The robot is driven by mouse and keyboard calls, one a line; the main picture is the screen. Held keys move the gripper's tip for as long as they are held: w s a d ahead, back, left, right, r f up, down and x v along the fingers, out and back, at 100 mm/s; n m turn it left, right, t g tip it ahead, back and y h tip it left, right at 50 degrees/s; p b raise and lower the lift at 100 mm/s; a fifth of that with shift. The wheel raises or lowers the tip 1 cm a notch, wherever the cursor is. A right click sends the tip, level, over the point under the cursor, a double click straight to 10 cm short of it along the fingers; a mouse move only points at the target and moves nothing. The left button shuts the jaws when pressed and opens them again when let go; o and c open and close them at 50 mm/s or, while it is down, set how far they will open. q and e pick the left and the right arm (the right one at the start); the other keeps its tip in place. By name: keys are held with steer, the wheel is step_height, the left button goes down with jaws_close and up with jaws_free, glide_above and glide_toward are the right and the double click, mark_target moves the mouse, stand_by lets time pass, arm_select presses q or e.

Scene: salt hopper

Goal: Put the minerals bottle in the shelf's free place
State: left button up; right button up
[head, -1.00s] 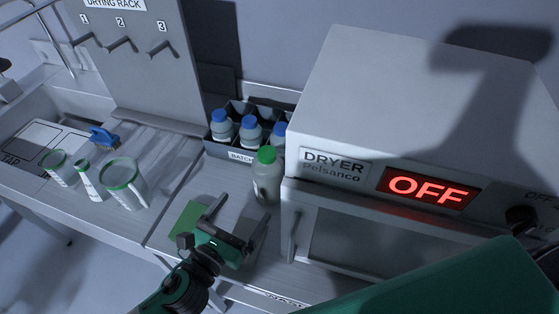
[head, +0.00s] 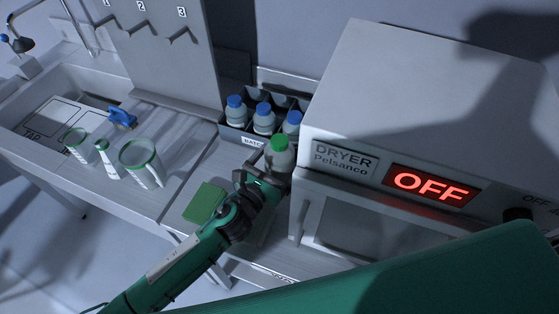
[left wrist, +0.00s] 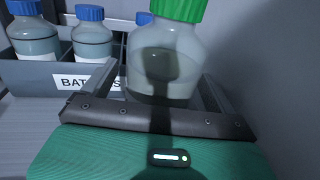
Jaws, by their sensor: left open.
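The bottle with the green cap (head: 279,153), which I take as the minerals bottle, stands upright on the bench, just left of the dryer. In the left wrist view the bottle (left wrist: 165,60) is close ahead, clear-walled with pale liquid. My left gripper (head: 265,178) is open, with one finger on each side of the bottle's lower body; I cannot tell whether they touch it. The dark batch shelf (head: 233,136) stands behind, holding several blue-capped bottles (head: 264,119) in its front row. Compartments behind them look empty, partly hidden. My right gripper is not in view.
The dryer (head: 400,130), its display reading OFF, is close on the right. A green block-like pad (head: 205,203) lies on the bench left of my gripper. White containers with green rims (head: 142,160) and a blue brush (head: 122,118) stand further left.

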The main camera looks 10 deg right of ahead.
arm_select(q)
steer(key=shift+x, duration=0.9)
steer(key=c, duration=1.4)
steer(key=shift+r, duration=0.2)
steer(key=shift+c, duration=0.8)
